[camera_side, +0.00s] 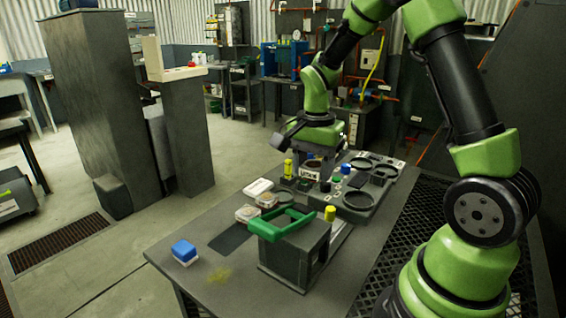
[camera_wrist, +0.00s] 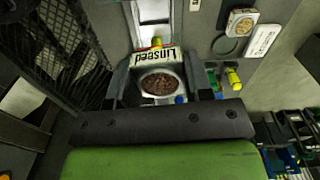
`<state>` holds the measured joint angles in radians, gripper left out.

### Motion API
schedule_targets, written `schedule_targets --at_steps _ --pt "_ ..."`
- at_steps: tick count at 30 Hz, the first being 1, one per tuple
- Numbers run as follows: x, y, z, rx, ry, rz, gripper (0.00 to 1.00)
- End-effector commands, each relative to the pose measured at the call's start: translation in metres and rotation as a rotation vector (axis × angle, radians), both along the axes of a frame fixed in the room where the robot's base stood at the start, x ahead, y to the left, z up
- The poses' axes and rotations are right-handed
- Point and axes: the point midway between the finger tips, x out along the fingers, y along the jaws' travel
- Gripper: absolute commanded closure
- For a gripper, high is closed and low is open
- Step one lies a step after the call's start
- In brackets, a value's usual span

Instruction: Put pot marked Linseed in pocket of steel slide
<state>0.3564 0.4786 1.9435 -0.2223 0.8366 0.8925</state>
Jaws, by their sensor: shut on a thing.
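The pot marked Linseed (camera_wrist: 160,84) is full of brown seeds, and its white label reads upside down in the wrist view. My gripper (camera_wrist: 161,76) is shut on it, with a dark jaw on each side. In the side view the pot (camera_side: 313,171) is upright in my gripper (camera_side: 313,160) over the far part of the bench; I cannot tell whether its base touches anything. A pale metal strip, likely the steel slide (camera_wrist: 154,14), lies beyond the pot in the wrist view. In the side view a pale rail (camera_side: 341,236) runs beside the green-handled block. Its pocket is not clearly visible.
A grey plate with round recesses (camera_side: 385,190) lies to the right. Yellow-capped bottles (camera_side: 288,168), small dishes (camera_side: 247,213) and a blue-topped box (camera_side: 184,252) are nearby. The front-left bench is mostly clear.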

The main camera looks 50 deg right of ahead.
Motion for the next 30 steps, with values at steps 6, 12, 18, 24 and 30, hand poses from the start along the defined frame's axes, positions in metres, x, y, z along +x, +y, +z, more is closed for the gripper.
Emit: schedule_targets --at_steps 6,12,18,24,30 --pt "-0.015 -0.003 -0.021 0.002 0.005 -0.111 0.85" --pt "-0.015 -0.002 -0.051 0.003 0.005 -0.109 0.85" --pt "-0.014 -0.003 -0.067 0.002 0.002 -0.107 0.85" --pt "-0.014 -0.002 -0.085 0.003 0.003 -0.107 0.85" --pt "-0.014 -0.003 -0.102 0.002 0.002 -0.106 0.85"
